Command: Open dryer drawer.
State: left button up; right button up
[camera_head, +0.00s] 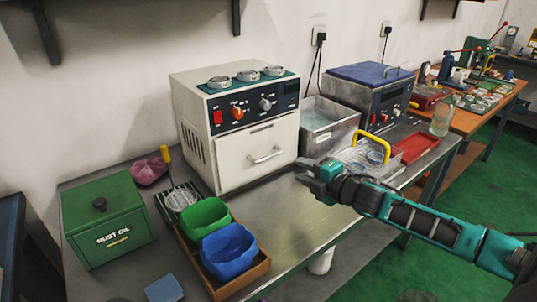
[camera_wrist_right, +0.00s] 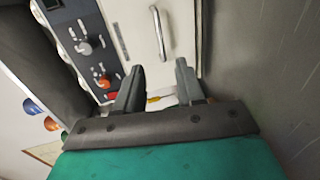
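The dryer (camera_head: 235,125) is a cream box on the metal table, with a dark control panel and a drawer (camera_head: 257,153) below it. The drawer front looks flush with the body, so it appears shut. Its metal handle (camera_head: 266,156) is on the drawer front, and the handle also shows in the right wrist view (camera_wrist_right: 159,32). My right gripper (camera_head: 303,170) is just right of the drawer front, apart from the handle. In the right wrist view its two fingers (camera_wrist_right: 160,85) are spread with nothing between them. My left gripper is not in view.
Three metal rings (camera_head: 247,76) lie on top of the dryer. A metal basin (camera_head: 328,125) and a wire basket with a yellow handle (camera_head: 362,157) stand to the right. Green and blue bins (camera_head: 228,250) sit front left, beside a green rust oil box (camera_head: 108,226). Table before the drawer is clear.

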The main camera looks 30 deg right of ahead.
jog(key=b+x, duration=0.1)
jog(key=x, duration=1.1)
jog(key=shift+w+a, duration=0.1)
jog(key=shift+w, duration=0.05)
jog(key=shift+c, duration=0.5)
grip_shut()
